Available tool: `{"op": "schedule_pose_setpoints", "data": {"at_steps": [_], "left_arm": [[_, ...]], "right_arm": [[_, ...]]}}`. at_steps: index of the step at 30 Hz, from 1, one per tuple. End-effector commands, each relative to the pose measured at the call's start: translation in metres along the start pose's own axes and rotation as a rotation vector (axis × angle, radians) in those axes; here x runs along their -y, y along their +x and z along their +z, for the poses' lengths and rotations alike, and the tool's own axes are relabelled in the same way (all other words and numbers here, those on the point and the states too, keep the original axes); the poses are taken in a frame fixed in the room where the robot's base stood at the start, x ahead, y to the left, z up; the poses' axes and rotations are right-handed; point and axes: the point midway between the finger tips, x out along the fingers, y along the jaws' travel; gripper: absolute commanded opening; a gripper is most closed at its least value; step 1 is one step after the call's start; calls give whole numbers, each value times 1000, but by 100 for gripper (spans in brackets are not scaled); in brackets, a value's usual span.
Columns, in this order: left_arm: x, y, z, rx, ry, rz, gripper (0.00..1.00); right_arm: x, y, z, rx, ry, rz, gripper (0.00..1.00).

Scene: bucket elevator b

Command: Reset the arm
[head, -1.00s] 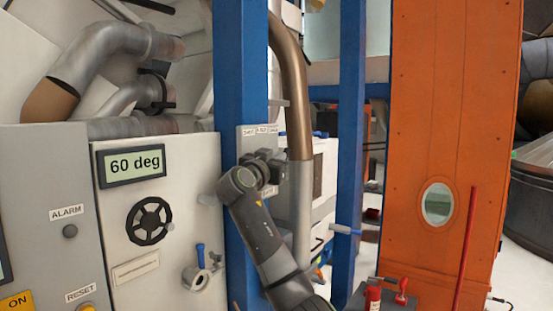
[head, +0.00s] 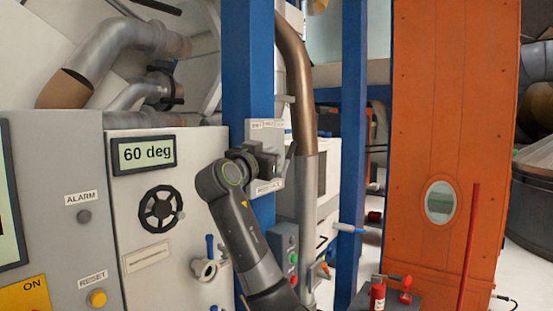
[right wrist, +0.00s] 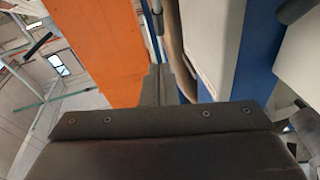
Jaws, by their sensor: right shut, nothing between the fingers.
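My right arm reaches up in the middle of the head view. The gap between the gripper and the post cannot be judged. My left gripper is not in view.
A brown-grey pipe (head: 303,130) and orange column (head: 440,120) stand right.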

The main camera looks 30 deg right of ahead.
Motion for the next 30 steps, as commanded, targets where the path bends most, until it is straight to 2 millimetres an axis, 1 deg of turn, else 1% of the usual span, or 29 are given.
{"op": "schedule_pose_setpoints", "data": {"at_steps": [1,4,7,13,14,17,20,21,23,24,26,27,29,30], "left_arm": [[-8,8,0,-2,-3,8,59],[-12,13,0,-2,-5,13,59],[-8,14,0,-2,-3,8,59],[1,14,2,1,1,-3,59],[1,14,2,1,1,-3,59],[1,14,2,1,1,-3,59],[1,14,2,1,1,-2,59],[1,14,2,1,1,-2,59],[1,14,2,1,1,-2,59],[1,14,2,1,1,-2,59],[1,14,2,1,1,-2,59],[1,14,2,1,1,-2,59],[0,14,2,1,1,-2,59],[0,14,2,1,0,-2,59]], "right_arm": [[0,-10,3,-1,5,-5,0],[0,-21,2,0,3,-3,0],[0,-27,1,-1,2,-2,0],[0,-29,1,1,0,-2,0],[0,-29,3,3,-3,-3,0],[0,-29,25,28,-29,-17,0],[-2,-30,72,85,-83,-51,0],[-4,-31,95,114,-110,-69,0],[-10,-35,133,163,-154,-99,0],[-14,-38,158,196,-185,-120,0],[-23,-44,194,244,-226,-150,0],[-30,-49,218,278,-255,-170,0],[-42,-57,251,328,-296,-200,0],[-51,-64,274,363,-322,-220,0]]}}
